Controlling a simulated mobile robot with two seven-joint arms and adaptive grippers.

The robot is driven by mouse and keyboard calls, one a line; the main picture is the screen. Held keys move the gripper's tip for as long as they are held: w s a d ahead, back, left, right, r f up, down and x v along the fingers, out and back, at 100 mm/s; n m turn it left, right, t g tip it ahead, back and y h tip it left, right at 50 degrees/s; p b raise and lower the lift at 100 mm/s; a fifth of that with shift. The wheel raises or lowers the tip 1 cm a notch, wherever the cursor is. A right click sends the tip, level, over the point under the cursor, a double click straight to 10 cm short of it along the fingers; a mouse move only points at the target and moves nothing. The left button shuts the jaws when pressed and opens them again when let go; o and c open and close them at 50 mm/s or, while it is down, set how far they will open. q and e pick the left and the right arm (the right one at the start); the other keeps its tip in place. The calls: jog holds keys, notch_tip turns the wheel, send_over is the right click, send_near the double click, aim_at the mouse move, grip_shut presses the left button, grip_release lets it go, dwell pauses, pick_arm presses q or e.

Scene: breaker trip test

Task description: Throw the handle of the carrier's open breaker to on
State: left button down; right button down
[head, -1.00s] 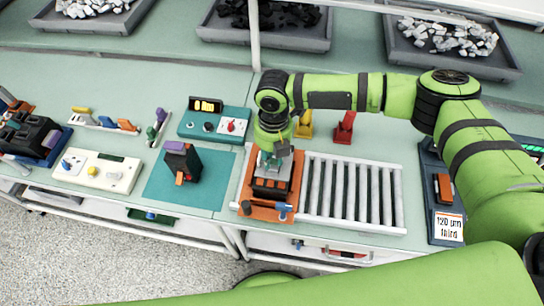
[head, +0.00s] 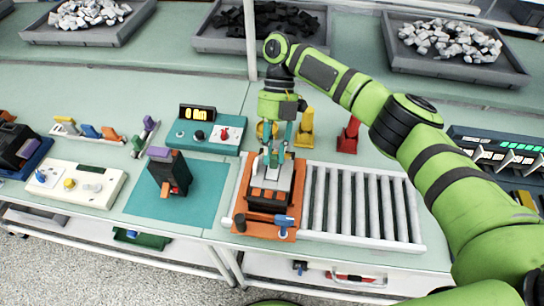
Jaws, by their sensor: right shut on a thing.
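The orange carrier (head: 242,190) stands at the left end of the roller conveyor. A breaker with a grey top (head: 283,181) and a dark front (head: 268,199) sits in it. My right gripper (head: 272,163) points down at the rear of the breaker's top, with its fingers close together. It is shut on what seems to be the handle; the fingers hide the handle, so its position cannot be read. My left gripper is out of view.
A dark breaker (head: 172,172) stands on the teal mat (head: 205,190) at left. A teal tester (head: 184,134) stands behind it. A yellow stand (head: 306,125) and a red stand (head: 348,136) are close behind the conveyor (head: 360,208). The conveyor rollers are empty.

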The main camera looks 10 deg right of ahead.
jog(key=shift+d+f, duration=0.1)
jog(key=shift+f, duration=0.1)
jog(key=c, duration=1.2)
grip_release()
jog(key=shift+w+r, duration=0.15)
jog(key=shift+r, duration=0.2)
jog(key=v, duration=0.6)
jog(key=shift+w+r, duration=0.3)
jog(key=shift+d, duration=0.1)
jog(key=shift+r, duration=0.1)
